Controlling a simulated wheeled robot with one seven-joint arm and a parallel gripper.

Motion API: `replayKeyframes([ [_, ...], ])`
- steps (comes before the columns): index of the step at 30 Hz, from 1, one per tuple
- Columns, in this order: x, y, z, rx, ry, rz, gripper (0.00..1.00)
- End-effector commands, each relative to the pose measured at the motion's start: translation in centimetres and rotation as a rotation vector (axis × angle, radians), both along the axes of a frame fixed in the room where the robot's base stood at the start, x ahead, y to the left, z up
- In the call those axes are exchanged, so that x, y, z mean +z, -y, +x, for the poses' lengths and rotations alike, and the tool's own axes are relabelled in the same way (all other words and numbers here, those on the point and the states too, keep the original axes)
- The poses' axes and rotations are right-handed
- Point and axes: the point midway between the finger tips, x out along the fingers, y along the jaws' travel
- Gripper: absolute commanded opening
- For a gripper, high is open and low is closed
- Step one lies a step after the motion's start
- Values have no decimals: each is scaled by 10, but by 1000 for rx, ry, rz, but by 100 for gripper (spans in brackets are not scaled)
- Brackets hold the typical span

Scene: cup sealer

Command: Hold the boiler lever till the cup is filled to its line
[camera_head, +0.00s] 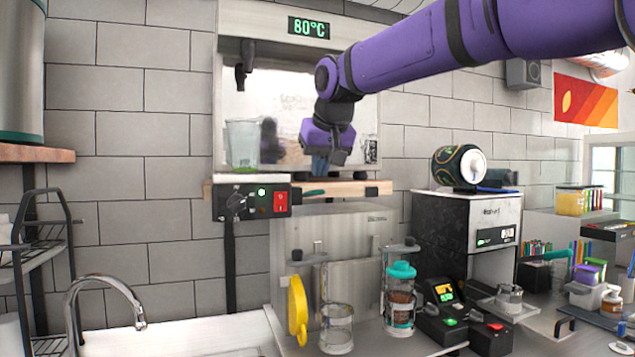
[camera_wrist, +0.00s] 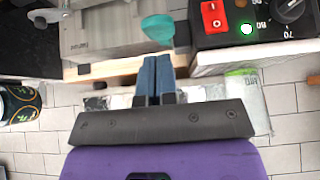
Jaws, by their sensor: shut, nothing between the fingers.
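The boiler (camera_head: 258,50) hangs on the wall with a lit 80°C display and a dark spout (camera_head: 243,72). A clear cup (camera_head: 242,140) stands upright on the wooden shelf below the spout, with green near its bottom; its fill line and water level cannot be made out. A teal handle (camera_head: 313,193), apparently the boiler lever, sticks out at the shelf front. It shows just beyond my fingertips in the wrist view (camera_wrist: 158,28). My gripper (camera_head: 320,170) points down, right of the cup. Its blue fingers (camera_wrist: 155,60) are shut and empty; contact with the handle cannot be judged.
A control box (camera_head: 262,202) with a red switch and lit green lamp sits at the shelf's front, left of the handle. A black machine (camera_head: 465,235) stands right.

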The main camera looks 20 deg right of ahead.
Motion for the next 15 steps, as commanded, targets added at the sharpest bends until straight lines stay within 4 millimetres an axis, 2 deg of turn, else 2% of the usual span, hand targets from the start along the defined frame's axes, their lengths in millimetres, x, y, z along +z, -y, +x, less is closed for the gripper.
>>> replayKeyframes([
  [1, 12, 0, -4, 0, 4, 0, 0],
  [9, 61, 0, -27, 2, 3, -1, 0],
  [15, 85, 0, -38, 2, 1, -1, 0],
])
